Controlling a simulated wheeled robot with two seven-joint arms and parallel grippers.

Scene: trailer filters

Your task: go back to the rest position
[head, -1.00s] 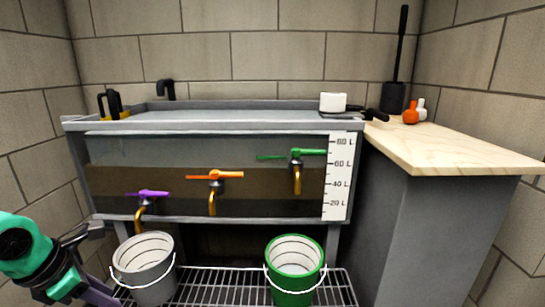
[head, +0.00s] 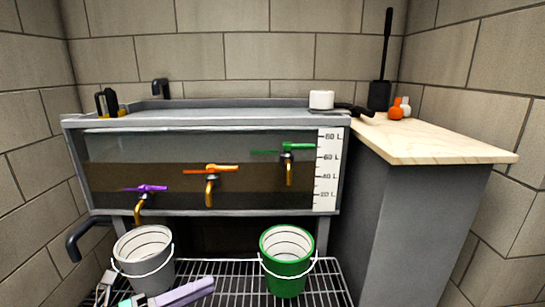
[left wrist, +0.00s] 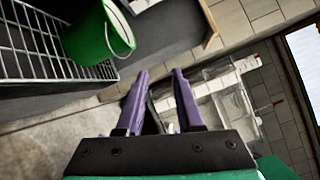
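My left gripper (head: 182,292) is at the bottom left of the head view, in front of the grey bucket and low by the wire rack. Only part of it shows there. In the left wrist view its two purple fingers (left wrist: 160,75) are apart with nothing between them. The gripper is open and empty. My right gripper is not in view.
A grey bucket (head: 144,252) and a green bucket (head: 287,262) stand on the wire rack (head: 232,283) under the tank (head: 262,137), which has purple, orange and green taps. A wooden-topped counter (head: 430,143) stands at right. A black pipe (head: 85,237) shows at left.

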